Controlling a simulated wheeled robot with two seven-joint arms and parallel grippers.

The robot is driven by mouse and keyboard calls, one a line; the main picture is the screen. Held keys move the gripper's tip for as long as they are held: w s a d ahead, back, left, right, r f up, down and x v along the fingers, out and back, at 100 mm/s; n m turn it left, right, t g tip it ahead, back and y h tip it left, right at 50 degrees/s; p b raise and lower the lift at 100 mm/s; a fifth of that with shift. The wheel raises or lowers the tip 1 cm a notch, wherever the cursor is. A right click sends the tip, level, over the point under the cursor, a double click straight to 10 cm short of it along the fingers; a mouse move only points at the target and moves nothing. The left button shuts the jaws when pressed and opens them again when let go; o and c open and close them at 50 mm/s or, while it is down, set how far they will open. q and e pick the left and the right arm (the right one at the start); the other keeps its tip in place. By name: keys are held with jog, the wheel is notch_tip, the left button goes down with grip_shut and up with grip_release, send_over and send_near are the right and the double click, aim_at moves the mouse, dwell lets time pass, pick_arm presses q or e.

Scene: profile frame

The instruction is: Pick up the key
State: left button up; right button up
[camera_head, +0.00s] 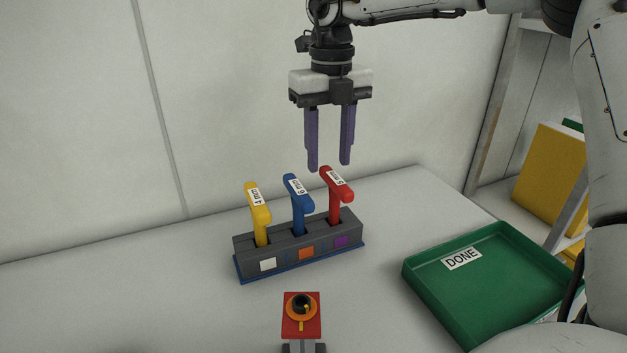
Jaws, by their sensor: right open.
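Three T-handled keys stand upright in a dark grey holder (283,264). The yellow key (258,214) is on the left with a label that seems to read 4 mm. The blue key (298,207) is in the middle, with a label like 6 mm. The red key (335,197) is on the right; its label is too small to read surely. Their lower ends are hidden in the holder. My right gripper (329,168) points down, open and empty, its fingertips close above the red key's handle in the picture. My left gripper is out of view.
A green tray (412,272) labelled DONE stands empty at the right of the grey table (130,290). A red block with a black and orange knob (301,313) is in front. A shelf with yellow items (548,175) is behind right. The left table is clear.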

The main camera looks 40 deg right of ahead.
aim_at(335, 197)
jog(key=f, duration=0.1)
jog(key=s+f, duration=0.1)
jog(key=f, duration=0.1)
jog(key=shift+f, duration=0.3)
jog(key=f, duration=0.4)
jog(key=shift+s+d+f, duration=0.2)
jog(key=shift+s+f, duration=0.15)
jog(key=shift+f, duration=0.45)
grip_shut()
